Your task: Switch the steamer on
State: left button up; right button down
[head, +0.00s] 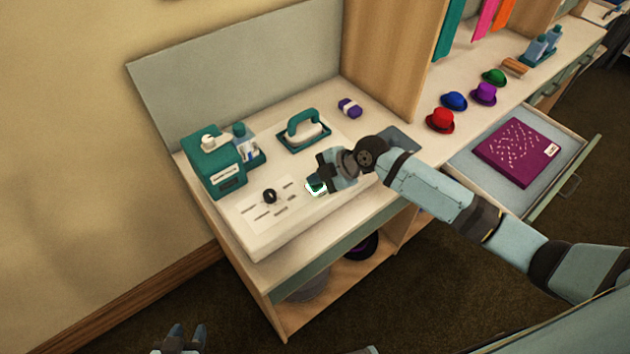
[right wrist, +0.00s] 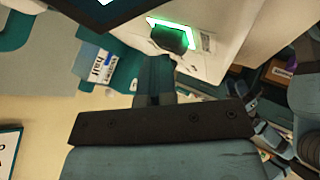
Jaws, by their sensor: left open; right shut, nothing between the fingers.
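The steamer appears to be the white slab-like unit (head: 262,234) on the counter, with a printed front panel and a black knob (head: 270,196). Its rocker switch (head: 316,187) has a bright, green-white lit frame. The lit switch also shows in the right wrist view (right wrist: 172,36), with a dark green rocker. My right gripper (head: 321,178) is shut and empty, its tips right at the switch; I cannot tell whether they touch it. My left gripper (head: 186,333) is open and empty at the bottom edge, away from the counter.
A teal box (head: 214,174) and a teal-handled iron-like tool (head: 303,131) stand behind the panel. A purple bundle (head: 349,107) lies at the back. At right, an open drawer (head: 470,163) holds a magenta box (head: 518,152). Several small hats line the counter.

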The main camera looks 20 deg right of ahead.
aim_at(316, 186)
jog(key=shift+r+p, duration=2.1)
jog(key=shift+r, duration=1)
jog(key=shift+f, duration=0.1)
jog(key=s+a+f+m+t+p, duration=0.1)
jog(key=s+a+f+m+t, duration=0.15)
jog(key=s+f+m, duration=0.5)
jog(key=s+d+f+m+t+h, duration=0.1)
jog(key=s+d+m+t+h, duration=0.1)
jog(key=s+m, duration=0.3)
jog(key=s+d+f+m+t+h+p, duration=0.1)
jog(key=s+m, duration=0.4)
jog(key=s, duration=0.6)
jog(key=d+t+h, duration=0.1)
jog(key=d+h, duration=0.1)
jog(key=shift+s+d+m, duration=0.35)
jog(key=shift+d, duration=0.05)
